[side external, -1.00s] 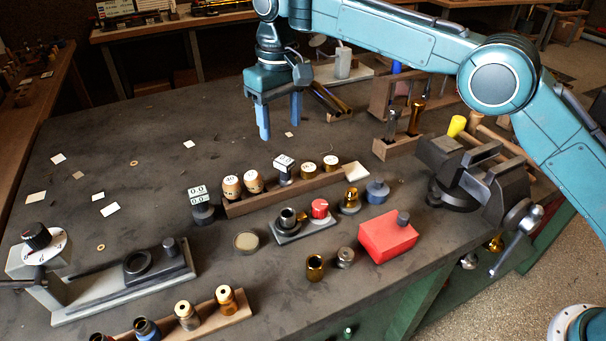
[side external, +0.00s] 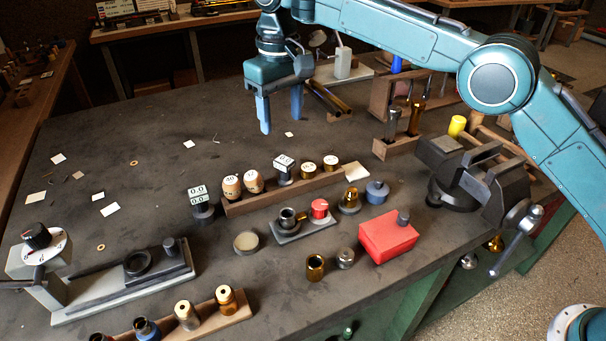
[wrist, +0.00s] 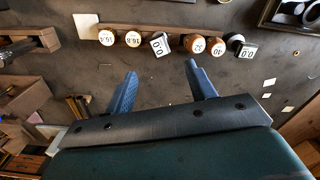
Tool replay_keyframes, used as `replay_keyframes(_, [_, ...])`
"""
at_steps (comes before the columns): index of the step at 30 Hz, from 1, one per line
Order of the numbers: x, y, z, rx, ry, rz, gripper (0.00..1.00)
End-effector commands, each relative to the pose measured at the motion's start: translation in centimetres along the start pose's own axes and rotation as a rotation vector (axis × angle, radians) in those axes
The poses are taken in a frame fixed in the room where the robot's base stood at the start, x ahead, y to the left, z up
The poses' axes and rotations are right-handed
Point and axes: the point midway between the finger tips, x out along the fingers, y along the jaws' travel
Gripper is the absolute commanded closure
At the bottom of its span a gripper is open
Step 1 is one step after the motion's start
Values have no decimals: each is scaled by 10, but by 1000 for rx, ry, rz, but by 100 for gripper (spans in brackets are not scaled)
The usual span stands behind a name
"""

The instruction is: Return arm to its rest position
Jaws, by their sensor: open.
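My gripper (side external: 281,109) hangs above the back middle of the dark workbench (side external: 130,195), its two blue fingers apart and pointing down. Nothing is between the fingers. In the wrist view my gripper (wrist: 157,82) also shows open and empty, with bare bench beyond the fingertips. The fingers are clear of the wooden rack (side external: 297,192) of labelled round pieces, which stands nearer the camera. My arm reaches in from the right.
A vise (side external: 467,170) stands at the right edge, by a red box (side external: 387,236). Wooden holders with metal tools (side external: 392,125) stand behind it. A grey gauge fixture (side external: 110,285) lies front left. Paper squares dot the mostly open left side.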

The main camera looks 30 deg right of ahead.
Motion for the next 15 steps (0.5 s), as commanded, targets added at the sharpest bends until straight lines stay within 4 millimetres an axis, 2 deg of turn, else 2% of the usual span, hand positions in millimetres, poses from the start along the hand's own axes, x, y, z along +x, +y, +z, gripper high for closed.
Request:
replay_keyframes(8, [-26, 18, 11, 18, 27, -8, 45])
replay_keyframes(15, [-66, 48, 38, 47, 74, -20, 45])
